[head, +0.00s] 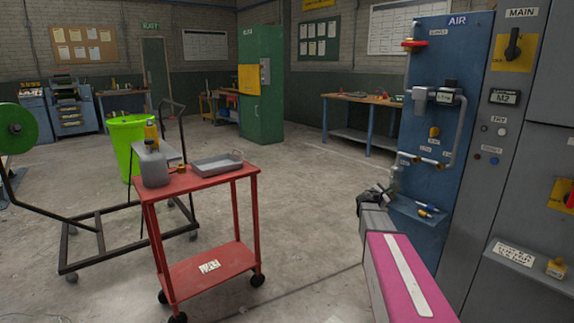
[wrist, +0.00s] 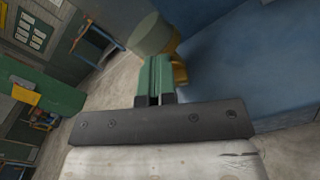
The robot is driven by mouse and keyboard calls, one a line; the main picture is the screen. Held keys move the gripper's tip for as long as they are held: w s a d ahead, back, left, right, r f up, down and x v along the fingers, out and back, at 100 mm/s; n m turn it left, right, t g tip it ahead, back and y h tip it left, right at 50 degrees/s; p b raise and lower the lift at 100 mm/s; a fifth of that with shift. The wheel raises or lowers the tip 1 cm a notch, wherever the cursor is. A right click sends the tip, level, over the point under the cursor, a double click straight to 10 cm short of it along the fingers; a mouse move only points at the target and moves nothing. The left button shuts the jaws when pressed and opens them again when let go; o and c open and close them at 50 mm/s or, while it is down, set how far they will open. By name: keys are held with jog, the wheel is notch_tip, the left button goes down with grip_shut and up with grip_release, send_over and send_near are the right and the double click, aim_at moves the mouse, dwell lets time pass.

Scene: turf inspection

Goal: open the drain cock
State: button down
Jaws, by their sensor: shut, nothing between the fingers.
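The blue air panel (head: 470,60) stands at the right in the head view, with a grey pipe run and small brass-coloured fittings (head: 430,163). A vertical pipe (head: 396,176) comes down near its lower left edge; I cannot clearly make out the drain cock there. My gripper (head: 377,193) is beside this lower end of the pipework. In the wrist view my gripper (wrist: 155,75) has its green fingers together and empty. A pale round part (wrist: 150,34) and a yellow part (wrist: 179,66) lie just beyond the fingertips, partly hidden by them; I cannot tell whether they touch.
A red trolley (head: 205,183) with a jug and tray stands left. The floor between is clear.

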jog(key=shift+s+d+f, duration=0.2)
jog(key=shift+s+d, duration=0.1)
jog(key=shift+s, duration=0.1)
jog(key=shift+s+d+f, duration=0.25)
jog(key=shift+s+f, duration=0.05)
jog(key=shift+f, duration=0.1)
dwell(0.5)
jog(key=shift+s, duration=0.1)
jog(key=shift+s+d+r, duration=0.2)
jog(key=shift+r, duration=0.05)
jog(key=v, duration=0.6)
dwell(0.3)
jog(key=shift+w+a, duration=0.1)
